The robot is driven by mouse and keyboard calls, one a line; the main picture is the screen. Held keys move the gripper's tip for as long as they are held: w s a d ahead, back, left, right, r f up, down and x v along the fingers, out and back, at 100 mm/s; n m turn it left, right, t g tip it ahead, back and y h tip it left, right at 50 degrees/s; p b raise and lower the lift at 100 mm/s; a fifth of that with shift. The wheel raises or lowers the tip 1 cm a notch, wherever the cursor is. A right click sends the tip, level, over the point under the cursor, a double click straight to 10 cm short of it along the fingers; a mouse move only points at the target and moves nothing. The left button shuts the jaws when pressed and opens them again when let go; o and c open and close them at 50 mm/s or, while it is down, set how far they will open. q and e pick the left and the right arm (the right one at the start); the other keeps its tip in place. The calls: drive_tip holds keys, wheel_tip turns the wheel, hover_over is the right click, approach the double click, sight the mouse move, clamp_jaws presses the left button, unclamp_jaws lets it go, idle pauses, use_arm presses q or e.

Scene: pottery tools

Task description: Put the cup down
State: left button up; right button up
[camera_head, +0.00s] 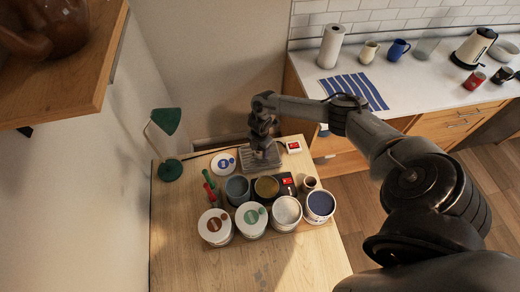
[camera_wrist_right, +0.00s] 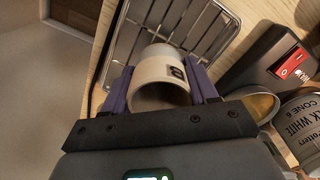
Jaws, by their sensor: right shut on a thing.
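In the wrist view a cream cup (camera_wrist_right: 158,72) with a dark square mark lies between the purple fingers of my right gripper (camera_wrist_right: 161,84). The gripper is shut on it, and the cup's open mouth faces the camera. A wire rack (camera_wrist_right: 190,22) is behind and beyond the cup; I cannot tell whether they touch. In the head view my right gripper (camera_head: 263,145) is over the rack (camera_head: 262,163) at the back of the wooden table. The cup cannot be made out there. My left gripper is not in view.
Several glaze tubs (camera_head: 286,211) stand in front of the rack on the wooden table (camera_head: 200,267). A green lamp (camera_head: 168,170) is at the left. A red-and-white box (camera_head: 294,147) is right of the rack. The table front is clear.

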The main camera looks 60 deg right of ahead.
drive_tip(key=shift+f, duration=0.15)
drive_tip(key=o, duration=1.2)
drive_tip(key=shift+c, duration=0.2)
drive_tip(key=shift+r, duration=0.2)
wheel_tip(320, 180, up, 12)
drive_tip(key=shift+s, duration=0.1)
